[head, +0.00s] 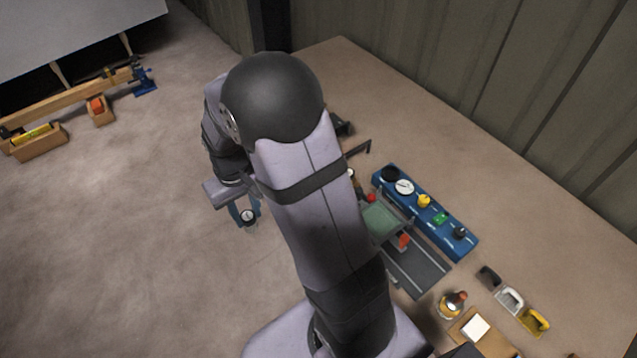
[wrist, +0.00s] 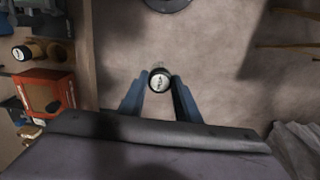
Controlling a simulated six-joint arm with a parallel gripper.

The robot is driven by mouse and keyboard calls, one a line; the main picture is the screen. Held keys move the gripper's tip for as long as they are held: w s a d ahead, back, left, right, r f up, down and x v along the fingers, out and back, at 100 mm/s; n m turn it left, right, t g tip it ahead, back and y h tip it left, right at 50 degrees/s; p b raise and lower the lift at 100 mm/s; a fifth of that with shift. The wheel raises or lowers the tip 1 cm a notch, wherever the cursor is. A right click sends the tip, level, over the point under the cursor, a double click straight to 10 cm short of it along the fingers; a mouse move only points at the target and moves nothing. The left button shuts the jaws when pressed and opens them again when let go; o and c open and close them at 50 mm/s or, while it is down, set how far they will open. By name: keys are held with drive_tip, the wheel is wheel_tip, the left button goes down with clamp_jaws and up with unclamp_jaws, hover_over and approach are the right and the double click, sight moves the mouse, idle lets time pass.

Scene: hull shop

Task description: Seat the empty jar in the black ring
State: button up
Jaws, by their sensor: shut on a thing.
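My gripper (head: 246,212) has blue fingers and is shut on a small round jar (head: 248,217), held over the pale floor left of my arm. In the wrist view the jar (wrist: 160,78) sits between the fingertips of my gripper (wrist: 161,82), with a pale round top bearing a dark mark and a dark rim. I cannot tell if it is empty. A black round shape (head: 390,173), possibly the black ring, is at the upper left end of a blue rack (head: 452,246). It is well to the right of my gripper, beyond my arm.
The blue rack also bears a white disc (head: 404,187), a yellow item (head: 424,201) and a green item (head: 440,218). A green tray (head: 380,218) is partly behind my arm.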

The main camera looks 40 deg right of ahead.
drive_tip(key=w+d+m+p, duration=0.1)
drive_tip(key=w+d+m, duration=0.15)
drive_tip(key=d, duration=0.95)
drive_tip(key=w+d+m, duration=0.2)
drive_tip(key=d+m, duration=0.1)
drive_tip(key=d, duration=0.9)
drive_tip(key=s+d+m, duration=0.1)
drive_tip(key=s+d, duration=0.2)
drive_tip(key=d, duration=0.4)
drive_tip(key=s+d+m, duration=0.1)
drive_tip(key=s+d, duration=0.2)
drive_tip(key=d, duration=0.3)
drive_tip(key=s+d+m+p, duration=0.1)
drive_tip(key=s+d, duration=0.3)
drive_tip(key=d, duration=0.3)
drive_tip(key=shift+d+r+m, duration=0.3)
drive_tip(key=shift+r+m, duration=0.05)
drive_tip(key=shift+r, duration=0.05)
drive_tip(key=shift+s+f, duration=0.1)
drive_tip(key=shift+f+b, duration=2)
drive_tip(key=shift+f, duration=0.8)
drive_tip(key=shift+f, duration=0.65)
drive_tip(key=o, duration=0.7)
